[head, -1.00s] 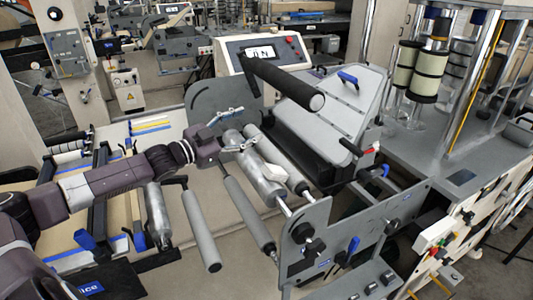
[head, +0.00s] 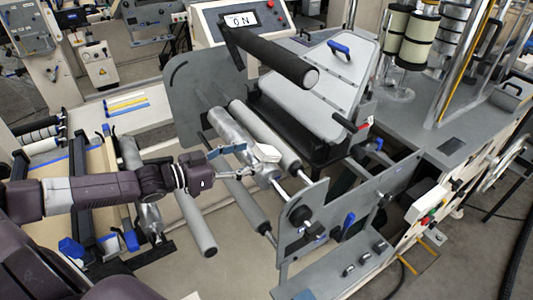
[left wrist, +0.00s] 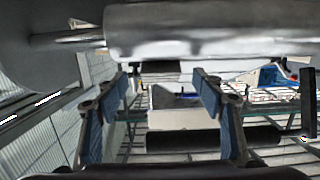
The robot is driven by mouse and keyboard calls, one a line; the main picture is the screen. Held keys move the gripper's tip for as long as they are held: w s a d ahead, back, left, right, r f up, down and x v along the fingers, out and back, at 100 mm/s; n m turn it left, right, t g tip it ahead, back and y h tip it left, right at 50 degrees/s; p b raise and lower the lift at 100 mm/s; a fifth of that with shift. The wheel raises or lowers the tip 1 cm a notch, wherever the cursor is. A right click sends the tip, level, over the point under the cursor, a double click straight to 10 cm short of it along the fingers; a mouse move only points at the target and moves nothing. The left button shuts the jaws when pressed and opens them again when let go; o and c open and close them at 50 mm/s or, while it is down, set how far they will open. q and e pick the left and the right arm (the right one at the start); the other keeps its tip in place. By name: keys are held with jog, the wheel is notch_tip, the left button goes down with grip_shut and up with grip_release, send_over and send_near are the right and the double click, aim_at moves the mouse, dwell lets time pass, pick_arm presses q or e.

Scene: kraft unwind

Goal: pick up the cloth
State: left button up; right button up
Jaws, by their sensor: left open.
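A small whitish folded piece, which looks like the cloth (head: 266,152), lies on top of the silver roller (head: 228,128) near its front end. My left gripper (head: 240,162) is just left of the cloth, fingers apart, pointing toward it. Whether a fingertip touches the cloth cannot be told. In the left wrist view the two blue-padded fingers of my left gripper (left wrist: 162,98) stand wide apart with nothing gripped between them. A pale rounded shape fills the top of that view; I cannot tell whether it is roller or cloth. My right gripper does not show.
A thick black-handled bar (head: 270,58) juts out above. A grey side plate (head: 305,222) stands in front of the rollers. Lower grey rollers (head: 193,222) lie beneath my arm. The control panel (head: 238,20) is behind.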

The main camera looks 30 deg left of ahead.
aim_at(256, 154)
pick_arm(q)
jog(key=shift+x, duration=0.9)
jog(key=shift+p+x, duration=0.65)
jog(key=shift+x, duration=0.55)
jog(key=shift+w+d, duration=0.1)
jog(key=shift+w, duration=0.3)
jog(key=shift+f, duration=0.1)
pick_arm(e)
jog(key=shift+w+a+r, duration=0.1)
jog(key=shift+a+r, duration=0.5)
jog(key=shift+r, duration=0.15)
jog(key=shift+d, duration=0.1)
pick_arm(q)
jog(key=shift+c, duration=1)
jog(key=c, duration=1.1)
jog(key=shift+o, duration=0.2)
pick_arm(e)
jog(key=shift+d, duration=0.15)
